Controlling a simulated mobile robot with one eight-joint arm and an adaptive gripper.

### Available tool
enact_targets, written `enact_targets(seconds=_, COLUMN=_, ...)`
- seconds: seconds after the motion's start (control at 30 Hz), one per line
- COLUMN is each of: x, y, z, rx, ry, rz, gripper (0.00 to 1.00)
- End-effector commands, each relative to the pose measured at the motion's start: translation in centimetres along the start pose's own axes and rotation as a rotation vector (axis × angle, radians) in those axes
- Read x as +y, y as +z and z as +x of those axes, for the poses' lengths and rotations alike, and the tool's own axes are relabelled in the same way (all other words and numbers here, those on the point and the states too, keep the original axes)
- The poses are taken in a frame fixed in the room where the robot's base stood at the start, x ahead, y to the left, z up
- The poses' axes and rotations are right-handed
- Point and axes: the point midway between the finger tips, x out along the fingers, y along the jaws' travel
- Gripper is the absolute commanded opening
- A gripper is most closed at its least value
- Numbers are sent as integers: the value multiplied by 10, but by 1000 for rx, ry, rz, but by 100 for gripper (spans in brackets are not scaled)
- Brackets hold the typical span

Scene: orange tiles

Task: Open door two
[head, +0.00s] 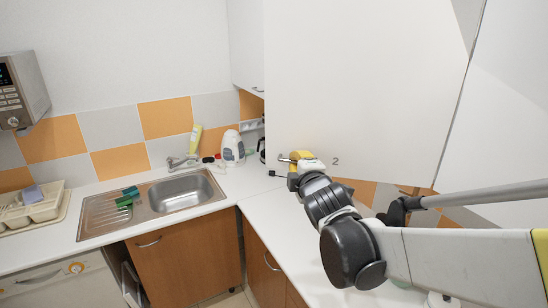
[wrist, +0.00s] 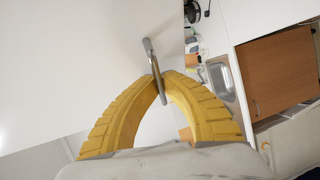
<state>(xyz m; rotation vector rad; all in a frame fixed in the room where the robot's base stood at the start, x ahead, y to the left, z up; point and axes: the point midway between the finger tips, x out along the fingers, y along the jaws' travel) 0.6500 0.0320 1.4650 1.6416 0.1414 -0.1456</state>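Door two (head: 365,85) is a large white cabinet door with a small "2" near its lower left part. It fills the upper middle of the head view and the left of the wrist view (wrist: 70,65). Its metal bar handle (wrist: 149,50) stands out from the door face in the wrist view. My gripper (wrist: 159,78) has its yellow fingertips closed together around the handle bar. In the head view my gripper (head: 298,157) is at the door's lower left corner, and its fingers are partly hidden. I cannot tell how far the door stands open.
A white counter (head: 275,207) runs below the door, with a steel sink (head: 180,192), a white kettle (head: 232,148) and a dish rack (head: 35,207). A microwave (head: 22,90) is at the far left. Another wall cabinet (head: 247,45) hangs left of the door.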

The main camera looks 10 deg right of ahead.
Motion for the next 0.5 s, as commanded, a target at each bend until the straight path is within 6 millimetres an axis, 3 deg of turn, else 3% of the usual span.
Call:
enact_targets(seconds=0.03, x=0, y=-1, z=0, rx=1, ry=1, rz=0, gripper=18)
enact_targets(seconds=0.07, x=0, y=-1, z=0, rx=1, ry=1, rz=0, gripper=27)
enact_targets(seconds=0.1, x=0, y=-1, z=0, rx=1, ry=1, rz=0, gripper=30)
enact_targets(seconds=0.5, x=0, y=0, z=-8, rx=1, ry=0, rz=1, gripper=30)
